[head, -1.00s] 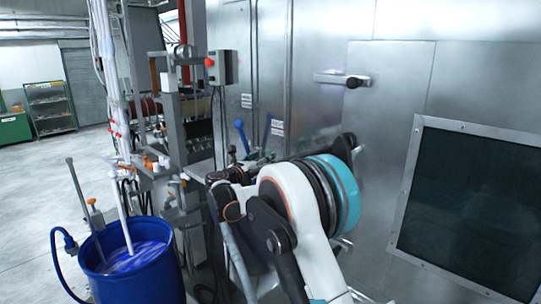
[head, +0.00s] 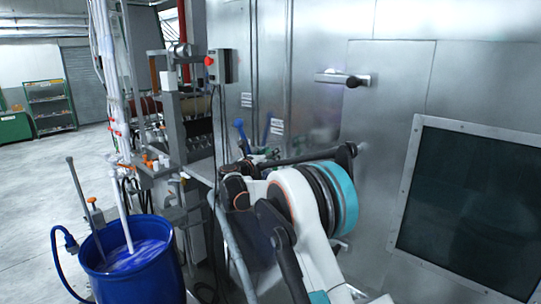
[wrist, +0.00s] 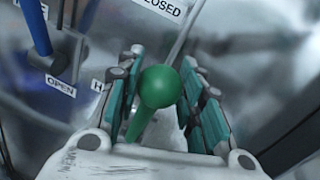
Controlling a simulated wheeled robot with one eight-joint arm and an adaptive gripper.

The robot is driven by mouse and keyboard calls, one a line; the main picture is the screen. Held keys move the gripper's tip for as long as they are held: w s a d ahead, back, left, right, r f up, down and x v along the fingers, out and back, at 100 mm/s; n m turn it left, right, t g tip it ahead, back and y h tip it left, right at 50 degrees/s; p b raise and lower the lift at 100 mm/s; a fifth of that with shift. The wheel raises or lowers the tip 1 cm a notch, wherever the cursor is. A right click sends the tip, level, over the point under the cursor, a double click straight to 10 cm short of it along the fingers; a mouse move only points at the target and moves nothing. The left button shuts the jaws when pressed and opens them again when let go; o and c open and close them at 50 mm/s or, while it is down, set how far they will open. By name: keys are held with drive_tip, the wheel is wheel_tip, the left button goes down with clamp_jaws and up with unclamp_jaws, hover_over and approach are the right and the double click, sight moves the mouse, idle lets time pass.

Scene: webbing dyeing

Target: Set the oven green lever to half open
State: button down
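The green lever (wrist: 160,88), with a round ball knob, is in the middle of the wrist view. Its shaft runs down from the knob between the two fingers. My gripper (wrist: 162,102) is open, with teal-padded fingers on both sides of the lever and visible gaps to the knob. Labels around it read "CLOSED" (wrist: 162,5) at the top and "OPEN" (wrist: 60,86) at the left; a label starting with "H" (wrist: 97,85) is partly hidden by the left finger. In the head view my arm hides most of the gripper area.
A blue lever (head: 240,130) stands close by on the panel; it also shows in the wrist view (wrist: 36,28). The metal oven wall with a door handle (head: 343,79) and dark window (head: 470,200) is at the right. A blue barrel (head: 135,265) stands at the lower left.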

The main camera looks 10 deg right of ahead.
drive_tip(key=shift+s+a+f+b, duration=0.25)
drive_tip(key=shift+a+f+b, duration=0.15)
drive_tip(key=shift+b, duration=0.3)
drive_tip(key=s+a+f+t+h+b, duration=0.1)
drive_tip(key=s+a+f+t+b, duration=0.1)
drive_tip(key=s+a+f+b, duration=0.2)
drive_tip(key=shift+s+a+f+n+h+b, duration=0.4)
drive_tip(key=shift+a+f+b, duration=0.75)
drive_tip(key=shift+b, duration=0.75)
drive_tip(key=shift+a+r, duration=0.1)
drive_tip(key=shift+a, duration=0.05)
drive_tip(key=c, duration=1.3)
unclamp_jaws()
drive_tip(key=shift+o, duration=1.1)
drive_tip(key=shift+a+r, duration=0.1)
drive_tip(key=shift+a, duration=0.1)
drive_tip(key=shift+d, duration=0.1)
drive_tip(key=shift+d, duration=0.1)
